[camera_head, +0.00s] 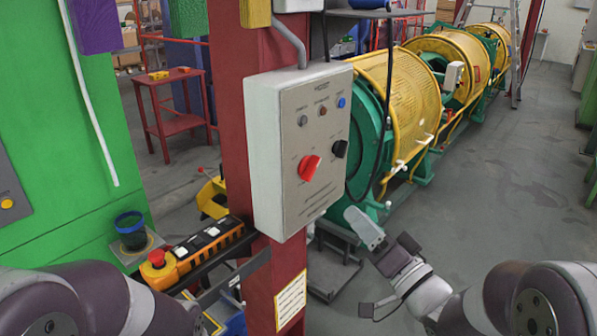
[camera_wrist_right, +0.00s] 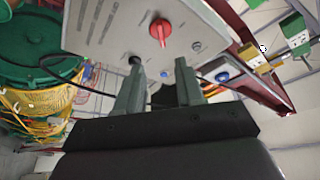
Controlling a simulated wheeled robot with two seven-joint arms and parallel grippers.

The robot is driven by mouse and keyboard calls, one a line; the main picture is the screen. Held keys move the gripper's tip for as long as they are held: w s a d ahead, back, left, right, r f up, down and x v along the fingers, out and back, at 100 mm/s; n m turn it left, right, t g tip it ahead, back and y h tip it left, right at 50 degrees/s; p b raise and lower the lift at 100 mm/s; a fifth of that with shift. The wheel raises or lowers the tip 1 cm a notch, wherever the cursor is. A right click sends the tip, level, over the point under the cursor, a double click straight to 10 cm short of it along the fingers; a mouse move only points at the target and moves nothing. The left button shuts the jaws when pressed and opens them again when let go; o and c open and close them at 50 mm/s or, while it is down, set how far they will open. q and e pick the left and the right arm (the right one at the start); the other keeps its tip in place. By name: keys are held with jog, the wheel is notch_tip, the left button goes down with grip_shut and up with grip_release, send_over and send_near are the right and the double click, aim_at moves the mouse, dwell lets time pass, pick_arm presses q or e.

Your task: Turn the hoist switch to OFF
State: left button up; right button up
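A grey control box (camera_head: 265,150) is fixed to a red column. Its front carries a red rotary knob (camera_head: 309,168), slanted toward the upper right, and a black knob (camera_head: 340,149). The small lettering is too blurred to read. In the right wrist view the red knob (camera_wrist_right: 160,31) stands beyond the fingertips, and the black knob (camera_wrist_right: 135,61) is near the left finger. My right gripper (camera_head: 365,229) is below and right of the box, apart from the knobs; its fingers (camera_wrist_right: 159,88) are spread and empty. My left arm shows at the lower left, its gripper outside the view.
An orange pendant with a red button (camera_head: 155,258) lies on a bracket left of the red column (camera_head: 240,90). The yellow and green strander (camera_head: 400,95) stands behind the box. Grey floor (camera_head: 520,170) is clear to the right.

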aim_at(315, 170)
jog(key=p+x, duration=0.1)
jog(key=x, duration=0.2)
jog(key=p+x, duration=0.2)
jog(key=x, duration=0.2)
jog(key=p+x, duration=0.1)
jog(key=x, duration=0.3)
jog(key=shift+w+a+r, duration=0.15)
jog(key=shift+r, duration=0.2)
jog(key=shift+w+a, duration=0.25)
jog(key=shift+w, duration=0.15)
grip_shut()
